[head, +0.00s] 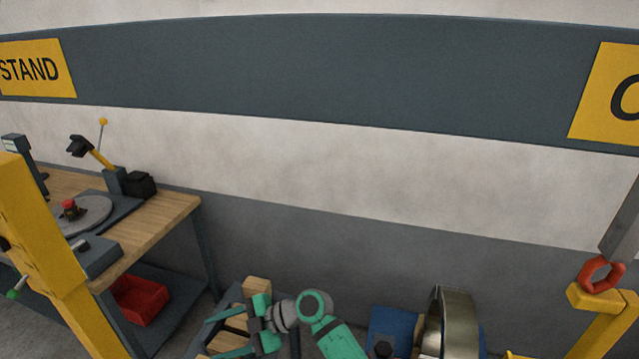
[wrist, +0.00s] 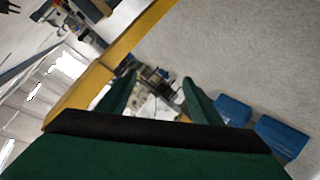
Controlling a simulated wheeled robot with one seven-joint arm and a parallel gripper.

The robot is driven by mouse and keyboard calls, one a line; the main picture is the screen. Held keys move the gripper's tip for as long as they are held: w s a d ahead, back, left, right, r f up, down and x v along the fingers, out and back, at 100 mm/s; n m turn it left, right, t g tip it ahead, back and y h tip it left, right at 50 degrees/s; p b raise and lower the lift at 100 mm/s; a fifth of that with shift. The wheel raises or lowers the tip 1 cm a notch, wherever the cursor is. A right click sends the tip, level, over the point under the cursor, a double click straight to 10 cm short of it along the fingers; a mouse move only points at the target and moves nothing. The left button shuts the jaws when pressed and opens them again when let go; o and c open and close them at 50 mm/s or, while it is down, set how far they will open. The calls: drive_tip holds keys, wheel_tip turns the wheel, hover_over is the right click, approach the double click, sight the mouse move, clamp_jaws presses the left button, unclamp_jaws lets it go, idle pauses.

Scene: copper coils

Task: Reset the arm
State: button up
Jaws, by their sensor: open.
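My gripper (head: 212,338) shows at the bottom of the head view, left of centre, at the end of my green and grey arm. Its two green fingers point left and stand apart, with nothing between them. In the wrist view the two fingers (wrist: 158,80) are spread as well, and the space between them holds only distant background. Most of the arm is out of view.
A wooden workbench (head: 170,210) stands at left with a red bin (head: 140,299) beneath. A yellow post (head: 45,250) is at far left. A metal coil (head: 457,322) stands right of my arm. Blue blocks (wrist: 233,110) show in the wrist view.

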drive_tip(key=s+a+r+y, duration=0.4)
drive_tip(key=a+r, duration=0.2)
drive_tip(key=s+r+m+t+y, duration=0.55)
drive_tip(key=r+t+y, duration=0.3)
drive_tip(key=r, duration=0.25)
drive_tip(key=s+d+f+m+t+h, duration=0.5)
drive_tip(key=d+m+t+h, duration=0.3)
drive_tip(key=m+h, duration=0.3)
drive_tip(key=s+d+f+m+t+h, duration=0.4)
drive_tip(key=d+f+m+t+h, duration=0.2)
drive_tip(key=d+m+t+h, duration=0.35)
drive_tip(key=s+d+f+g+h, duration=0.2)
drive_tip(key=s+d+f+g, duration=0.2)
drive_tip(key=s, duration=0.5)
drive_tip(key=s+d+f+g+h, duration=0.3)
drive_tip(key=s+d+f+g, duration=0.2)
drive_tip(key=s, duration=0.5)
drive_tip(key=d+f, duration=0.2)
drive_tip(key=d, duration=0.1)
drive_tip(key=shift+d+g, duration=0.3)
